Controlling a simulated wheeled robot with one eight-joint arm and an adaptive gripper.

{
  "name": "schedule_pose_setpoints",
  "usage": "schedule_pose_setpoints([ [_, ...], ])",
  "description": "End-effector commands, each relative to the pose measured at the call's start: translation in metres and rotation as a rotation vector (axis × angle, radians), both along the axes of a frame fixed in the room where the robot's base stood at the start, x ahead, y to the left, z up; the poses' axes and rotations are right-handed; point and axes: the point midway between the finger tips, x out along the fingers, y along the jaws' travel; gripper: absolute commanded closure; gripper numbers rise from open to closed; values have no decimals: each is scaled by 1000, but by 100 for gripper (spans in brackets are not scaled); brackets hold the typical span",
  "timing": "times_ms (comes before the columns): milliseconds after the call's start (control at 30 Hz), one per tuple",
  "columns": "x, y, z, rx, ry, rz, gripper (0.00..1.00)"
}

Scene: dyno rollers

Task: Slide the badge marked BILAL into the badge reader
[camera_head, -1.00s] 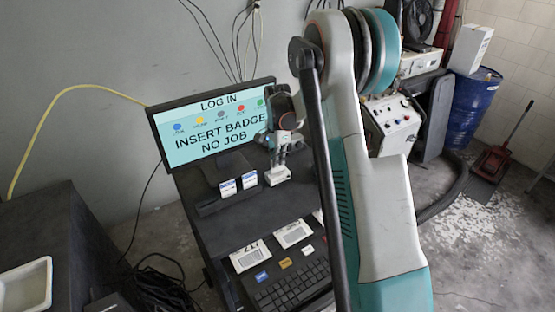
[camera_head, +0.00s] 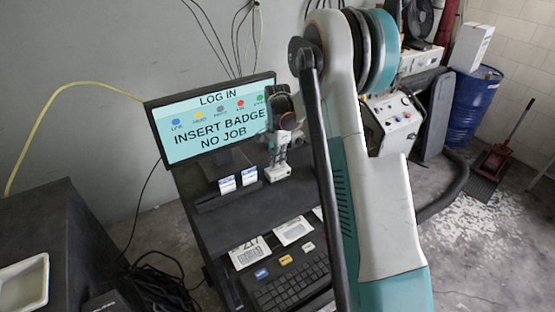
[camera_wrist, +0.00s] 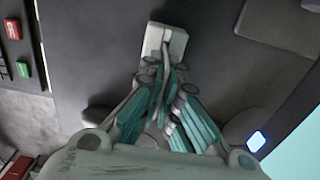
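My gripper (camera_head: 278,158) is over the white badge reader block (camera_head: 277,174) on the dark console. In the wrist view my gripper (camera_wrist: 167,80) has its fingers drawn together on a thin pale badge (camera_wrist: 166,56), seen edge-on. The badge's far end is at the slot of the white reader (camera_wrist: 176,42); how deep it sits cannot be told. The print on it is not readable, so the name BILAL does not show. Two other white badges with blue tops, the left one (camera_head: 227,185) and the right one (camera_head: 249,176), stand in a dark rack (camera_head: 215,202) left of the reader.
A screen (camera_head: 205,140) behind reads "LOG IN", "INSERT BADGE", "NO JOB". In front lie printed cards (camera_head: 250,254), coloured buttons (camera_head: 286,260) and a keyboard (camera_head: 290,287). Red and green buttons (camera_wrist: 24,69) show at the wrist view's left.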

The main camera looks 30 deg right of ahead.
Motion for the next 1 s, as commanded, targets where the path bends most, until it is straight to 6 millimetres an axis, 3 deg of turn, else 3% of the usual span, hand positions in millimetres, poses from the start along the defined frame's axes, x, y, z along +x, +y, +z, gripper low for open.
schedule_pose_setpoints([
  [867,0,0,-17,0,0,0,100],
  [1000,0,0,-16,0,0,0,72],
])
